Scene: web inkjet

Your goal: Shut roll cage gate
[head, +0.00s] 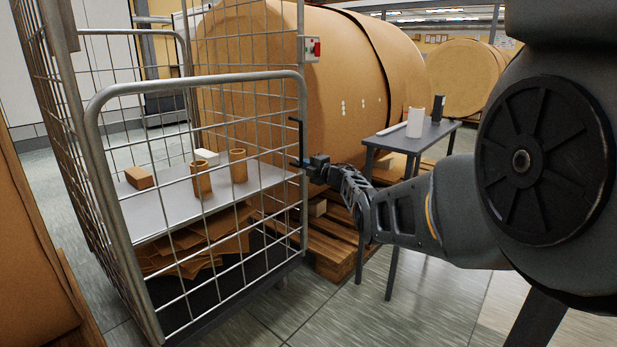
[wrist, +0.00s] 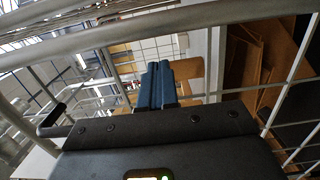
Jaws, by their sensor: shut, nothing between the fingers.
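The roll cage (head: 60,100) stands at the left of the head view, with tall mesh sides. Its half-height gate (head: 195,82) is a mesh panel in a rounded grey tube frame across the near side. I cannot tell from here whether the gate is fully shut. A black bent handle (head: 299,135) stands by the gate's right edge. My gripper (head: 303,162) is beside that edge, near the handle's lower end. In the wrist view its fingers (wrist: 159,85) are together and empty, with mesh beyond them. Whether they touch the gate is unclear.
The cage shelf (head: 165,212) holds a brown box, a white block and two cardboard tubes, with flat cardboard below. A big paper roll (head: 290,80) on a pallet (head: 335,255) is behind. A small table (head: 445,130) stands right of my gripper. Floor in front is clear.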

